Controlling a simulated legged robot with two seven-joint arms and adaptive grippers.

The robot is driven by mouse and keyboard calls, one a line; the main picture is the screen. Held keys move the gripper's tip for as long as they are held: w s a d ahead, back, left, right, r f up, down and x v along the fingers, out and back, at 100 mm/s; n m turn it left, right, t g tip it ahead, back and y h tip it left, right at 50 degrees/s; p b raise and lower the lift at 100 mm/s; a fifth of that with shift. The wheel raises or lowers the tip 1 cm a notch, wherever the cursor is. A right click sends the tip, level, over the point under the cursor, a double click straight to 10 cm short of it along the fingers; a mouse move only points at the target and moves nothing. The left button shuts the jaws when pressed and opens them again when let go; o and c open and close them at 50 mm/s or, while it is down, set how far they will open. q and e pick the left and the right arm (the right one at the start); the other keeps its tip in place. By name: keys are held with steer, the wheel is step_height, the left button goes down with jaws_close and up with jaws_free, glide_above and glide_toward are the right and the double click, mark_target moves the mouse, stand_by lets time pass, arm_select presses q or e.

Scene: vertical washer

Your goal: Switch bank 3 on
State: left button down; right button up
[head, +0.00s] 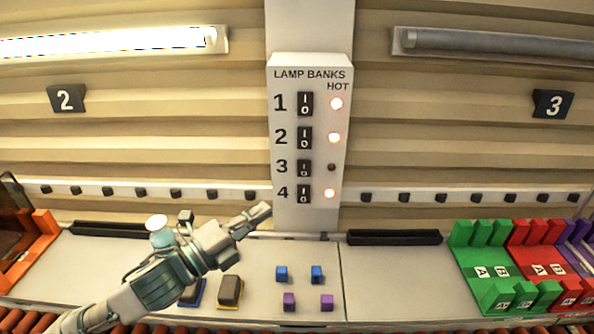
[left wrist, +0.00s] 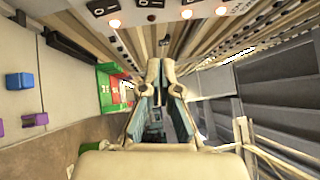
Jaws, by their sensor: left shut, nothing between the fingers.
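The white LAMP BANKS panel (head: 314,215) stands upright at the middle of the head view. Its black bank 3 rocker switch (head: 304,168) sits third from the top, and the small light beside it (head: 332,167) is dark. The lights for banks 1, 2 and 4 glow. The lamp tube at sign 3 (head: 490,43) is unlit. My left gripper (head: 264,210) is shut and empty, below and left of the bank 4 switch (head: 304,193), apart from the switches. In the left wrist view its fingers (left wrist: 160,68) are together, with the panel's dark light (left wrist: 151,17) beyond them.
Blue blocks (head: 282,273) and purple blocks (head: 289,302) lie on the bench right of my left arm. Green racks (head: 490,270) and red racks stand at the right. An orange frame (head: 45,225) stands at the left. A row of black knobs (head: 404,198) runs along the wall.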

arm_select(q)
steer(key=p, duration=0.4)
glide_toward(308, 166)
steer(key=d+f+x, duration=0.1)
steer(key=x, duration=0.5)
steer(key=shift+a+r, duration=0.3)
steer(key=shift+r, duration=0.25)
